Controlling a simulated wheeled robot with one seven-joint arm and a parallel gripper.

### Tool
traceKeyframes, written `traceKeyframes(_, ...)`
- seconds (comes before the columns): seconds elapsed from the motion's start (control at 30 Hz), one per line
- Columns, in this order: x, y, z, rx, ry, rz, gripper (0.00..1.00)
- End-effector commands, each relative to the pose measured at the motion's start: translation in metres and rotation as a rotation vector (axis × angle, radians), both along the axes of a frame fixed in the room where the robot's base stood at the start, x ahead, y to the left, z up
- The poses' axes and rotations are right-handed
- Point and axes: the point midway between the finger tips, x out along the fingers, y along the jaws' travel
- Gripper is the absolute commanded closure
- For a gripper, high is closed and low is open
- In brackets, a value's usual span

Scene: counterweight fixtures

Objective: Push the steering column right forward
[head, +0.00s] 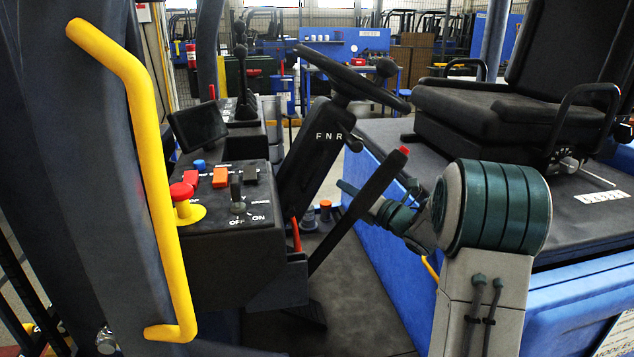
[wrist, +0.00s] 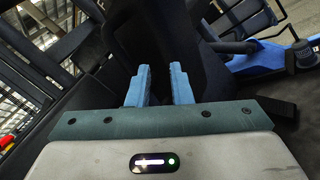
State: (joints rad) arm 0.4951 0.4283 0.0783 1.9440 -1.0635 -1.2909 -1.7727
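The steering column (head: 314,150) is a dark, tilted post marked F N R in the middle of the head view. The black steering wheel (head: 352,82) with a knob is at its top. My gripper (head: 343,187) reaches in from the right, its tips just right of the column; contact cannot be told. The red-tipped lever crosses in front of it and hides part of it. In the wrist view my gripper (wrist: 160,84) shows two blue fingers with a gap between them and nothing clearly held. A large dark surface, apparently the column (wrist: 155,40), lies just beyond them.
A red-tipped black lever (head: 367,200) stands close to my gripper. A console (head: 225,250) with a red stop button (head: 182,191) is left of the column. A yellow grab rail (head: 140,150) is further left. The seat (head: 510,100) on its blue base is right.

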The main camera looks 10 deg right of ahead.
Motion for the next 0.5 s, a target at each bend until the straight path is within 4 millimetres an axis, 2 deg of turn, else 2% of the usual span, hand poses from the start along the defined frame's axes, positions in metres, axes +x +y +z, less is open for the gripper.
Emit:
traceKeyframes(0.03, -0.003, -0.002, -0.008, -0.035, -0.08, 0.047, 0.81)
traceKeyframes(0.2, -0.02, -0.003, -0.011, -0.121, -0.318, 0.171, 0.81)
traceKeyframes(0.37, -0.03, -0.004, -0.012, -0.146, -0.421, 0.216, 0.81)
traceKeyframes(0.5, -0.03, 0.0, -0.009, -0.151, -0.449, 0.228, 0.81)
